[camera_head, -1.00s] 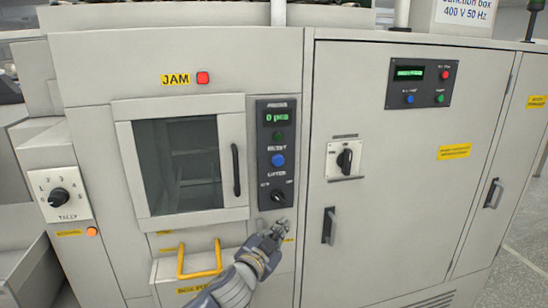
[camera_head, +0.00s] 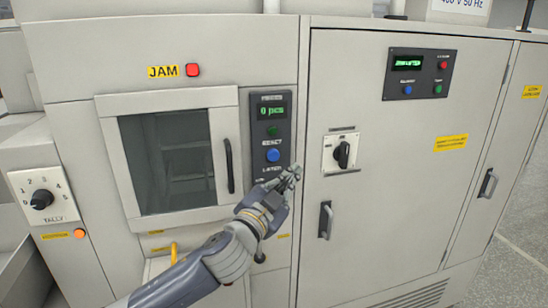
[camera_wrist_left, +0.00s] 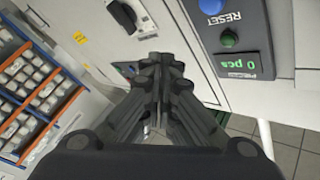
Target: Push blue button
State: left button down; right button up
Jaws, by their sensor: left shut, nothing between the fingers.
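The blue button (camera_head: 273,155) is round and sits on a dark vertical panel (camera_head: 259,105), below a green button (camera_head: 271,131) and a display reading "0 pcs". Another small blue button (camera_head: 407,90) is on the upper right panel. My left gripper (camera_head: 293,171) is shut and empty, a little below and right of the panel's blue button. In the left wrist view the shut fingers (camera_wrist_left: 160,62) point toward the cabinet front, and the blue button (camera_wrist_left: 211,6) is at the top, right of the fingers, beside the word RESET. My right gripper is not in view.
A windowed door (camera_head: 172,160) with a dark handle is left of the panel. A rotary switch (camera_head: 342,152) and a door handle (camera_head: 325,220) are to the right. A yellow handle (camera_head: 174,250) is partly hidden by my left arm. A red light (camera_head: 193,70) sits beside the JAM label.

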aim_at(275, 158)
pick_arm(q)
jog(key=shift+w+a+b, duration=0.2)
jog(key=shift+w+a, duration=0.25)
jog(key=shift+w, duration=0.9)
jog(key=shift+w+a+b, duration=0.15)
jog(key=shift+w+a, duration=0.25)
jog(key=shift+w, duration=0.9)
jog(key=shift+w+a+b, duration=0.2)
jog(key=shift+w+a, duration=0.25)
jog(key=shift+w, duration=0.9)
jog(key=shift+w, duration=0.1)
jog(key=shift+w+a, duration=0.15)
jog(key=shift+w, duration=0.15)
jog(key=shift+w+a, duration=0.2)
jog(key=shift+w, duration=0.3)
jog(key=shift+s+d+p, duration=0.3)
jog(key=shift+s+p, duration=0.05)
jog(key=shift+s, duration=0.55)
